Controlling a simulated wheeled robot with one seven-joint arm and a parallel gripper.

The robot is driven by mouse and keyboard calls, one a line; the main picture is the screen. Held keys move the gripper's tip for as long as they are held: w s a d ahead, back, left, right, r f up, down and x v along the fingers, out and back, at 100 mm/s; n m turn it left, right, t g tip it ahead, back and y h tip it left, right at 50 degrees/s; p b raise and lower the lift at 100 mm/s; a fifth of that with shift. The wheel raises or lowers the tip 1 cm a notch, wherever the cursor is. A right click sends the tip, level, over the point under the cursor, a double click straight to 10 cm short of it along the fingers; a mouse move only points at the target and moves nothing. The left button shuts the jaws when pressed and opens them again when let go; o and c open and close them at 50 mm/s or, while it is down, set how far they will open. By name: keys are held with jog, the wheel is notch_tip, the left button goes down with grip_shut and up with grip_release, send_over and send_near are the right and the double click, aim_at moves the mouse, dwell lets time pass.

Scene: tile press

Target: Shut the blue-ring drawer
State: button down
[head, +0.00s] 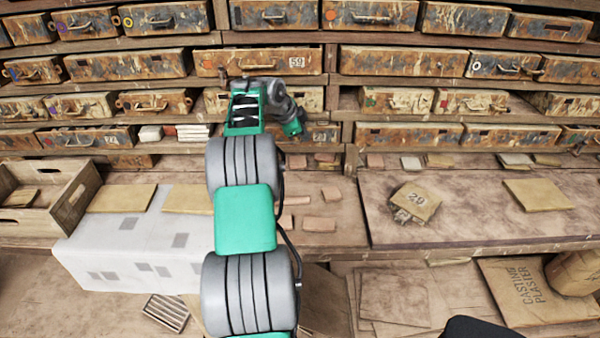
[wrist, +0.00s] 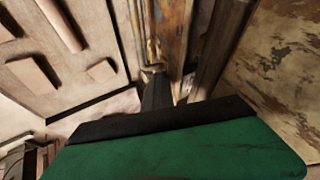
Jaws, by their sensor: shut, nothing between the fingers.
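Rusty, worn drawers with small coloured marks fill the wall rack in the head view. A drawer at the far left (head: 35,70) has a bluish mark, but the marks are too small to tell for sure which is the blue ring. My gripper (head: 297,128) is at the lower row, in front of a numbered drawer (head: 322,137) that my arm partly hides. In the wrist view my shut gripper (wrist: 157,88) points at a rusty drawer front with a metal handle (wrist: 152,68). It holds nothing; I cannot tell whether it touches the handle.
The drawer tagged 59 (head: 258,62) seems to stand out from its row. Small clay tiles (head: 319,224) lie on the bench below my gripper. A board (head: 470,215) is on the right, a wooden crate (head: 45,200) on the left. Shelf dividers are close beside my gripper.

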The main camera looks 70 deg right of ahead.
jog(key=shift+w+d+r, duration=0.1)
jog(key=shift+w+r, duration=0.15)
jog(key=shift+w, duration=0.1)
jog(key=shift+f, duration=0.1)
